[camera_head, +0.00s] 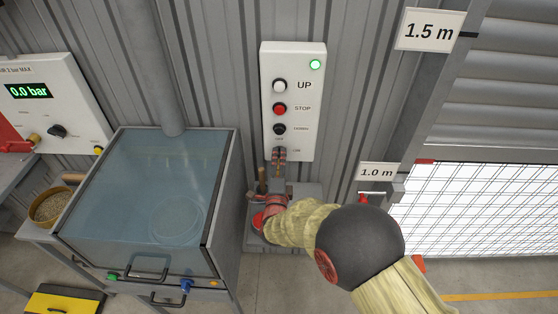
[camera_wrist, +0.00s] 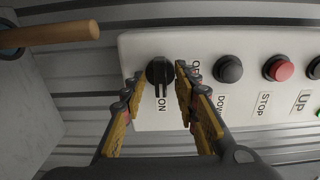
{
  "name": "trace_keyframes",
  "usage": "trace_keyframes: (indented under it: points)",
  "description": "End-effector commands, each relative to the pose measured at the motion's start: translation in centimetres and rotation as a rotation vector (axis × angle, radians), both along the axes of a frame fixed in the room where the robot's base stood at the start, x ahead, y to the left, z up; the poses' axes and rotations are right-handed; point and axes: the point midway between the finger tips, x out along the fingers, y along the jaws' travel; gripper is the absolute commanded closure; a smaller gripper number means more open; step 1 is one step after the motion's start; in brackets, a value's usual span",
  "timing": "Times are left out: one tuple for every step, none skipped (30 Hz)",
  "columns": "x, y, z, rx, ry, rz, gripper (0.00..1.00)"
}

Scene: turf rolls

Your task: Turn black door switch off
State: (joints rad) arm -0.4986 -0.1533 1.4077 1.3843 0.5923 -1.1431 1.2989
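The black door switch (camera_wrist: 160,72) is a round knob with a bar handle at the lower end of the white control panel (camera_wrist: 220,45). Its handle points to the ON label (camera_wrist: 162,105); the OFF label (camera_wrist: 196,70) is to its right, partly covered by a finger. My gripper (camera_wrist: 158,77) is open, with one yellow-and-black finger on each side of the knob. I cannot tell whether the fingers touch it.
White UP (camera_head: 279,86), red STOP (camera_head: 280,108) and black DOWN (camera_head: 279,129) buttons sit above the switch, with a lit green lamp (camera_head: 315,65). A wooden handle (camera_wrist: 60,35) is near my gripper. A glass-topped cabinet (camera_head: 150,190) stands left; a mesh-patterned door (camera_head: 480,210) is right.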

Motion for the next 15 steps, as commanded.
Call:
trace_keyframes:
  points:
    - [0.01, 0.00, 0.00, 0.000, 0.000, 0.000, 0.70]
    - [0.00, 0.01, 0.01, 0.000, 0.000, 0.000, 0.70]
    - [0.00, 0.01, 0.01, 0.000, 0.000, 0.000, 0.70]
    - [-0.01, 0.01, 0.01, 0.000, 0.000, 0.000, 0.70]
    - [-0.01, 0.01, 0.01, 0.000, 0.000, 0.000, 0.70]
    - [-0.01, 0.01, 0.01, 0.000, 0.000, 0.000, 0.72]
    - [-0.02, 0.02, 0.01, 0.000, 0.000, 0.000, 0.74]
    - [-0.02, 0.01, 0.01, 0.000, 0.000, 0.000, 0.75]
    - [-0.02, 0.02, 0.01, 0.000, 0.000, 0.000, 0.78]
    - [-0.02, 0.02, 0.01, 0.000, 0.000, 0.000, 0.79]
    - [-0.02, 0.02, 0.01, 0.000, 0.000, 0.000, 0.81]
    - [-0.02, 0.02, 0.01, 0.000, 0.000, 0.000, 0.83]
    - [-0.03, 0.02, 0.01, 0.000, 0.000, 0.000, 0.85]
    - [-0.03, 0.02, 0.01, 0.000, 0.000, 0.000, 0.87]
    - [-0.03, 0.02, 0.01, 0.000, 0.000, 0.000, 0.89]
